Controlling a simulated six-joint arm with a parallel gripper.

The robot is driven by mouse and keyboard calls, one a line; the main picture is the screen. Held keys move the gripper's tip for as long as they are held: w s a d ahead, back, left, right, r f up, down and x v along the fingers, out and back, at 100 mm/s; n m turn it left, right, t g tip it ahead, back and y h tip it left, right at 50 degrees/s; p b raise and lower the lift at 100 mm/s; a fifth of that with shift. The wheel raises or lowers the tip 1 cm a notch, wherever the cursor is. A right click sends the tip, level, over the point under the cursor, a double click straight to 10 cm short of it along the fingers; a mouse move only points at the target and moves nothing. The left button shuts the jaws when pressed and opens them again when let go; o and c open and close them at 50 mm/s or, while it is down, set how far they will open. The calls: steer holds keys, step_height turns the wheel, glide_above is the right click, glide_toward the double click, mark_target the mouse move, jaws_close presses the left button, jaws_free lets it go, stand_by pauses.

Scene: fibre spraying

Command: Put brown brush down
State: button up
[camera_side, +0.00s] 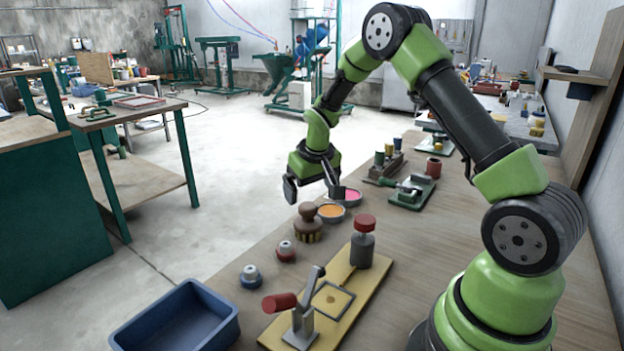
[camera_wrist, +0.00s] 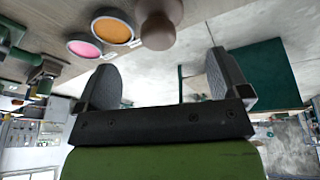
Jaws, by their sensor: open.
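The brown brush (camera_side: 308,222) stands upright on the wooden bench near its far left edge, with its round knob up and its bristles on the bench top. My gripper (camera_side: 312,190) is open and empty, above and behind the brush in the side view, apart from it. In the wrist view, the brush's brown knob (camera_wrist: 161,32) shows at the top, beyond the two spread fingers of my gripper (camera_wrist: 165,78). Nothing is between the fingers.
Orange (camera_side: 331,211) and pink (camera_side: 352,196) bowls sit close beside the brush. A yellow board (camera_side: 345,297) with a red-handled lever, a red-topped grey cylinder (camera_side: 363,243), small red (camera_side: 286,251) and blue (camera_side: 250,276) knobs and a blue bin (camera_side: 177,320) are nearer.

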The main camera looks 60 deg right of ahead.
steer(key=s+a+r+t+y, duration=0.1)
steer(key=s+a+r, duration=0.35)
steer(key=r, duration=0.35)
steer(key=s+a+r+t, duration=0.1)
steer(key=s+a+r, duration=0.3)
steer(key=a+r, duration=0.3)
steer(key=s+a+r+t+y, duration=0.1)
steer(key=s+a+r, duration=0.1)
steer(key=s, duration=0.5)
steer(key=s+a+r+t+y, duration=0.1)
steer(key=s+a+r+y, duration=0.1)
steer(key=s+a, duration=0.2)
steer(key=s, duration=0.3)
steer(key=shift+a, duration=0.2)
steer(key=shift+o, duration=0.4)
steer(key=shift+w+r, duration=0.1)
steer(key=shift+r, duration=0.05)
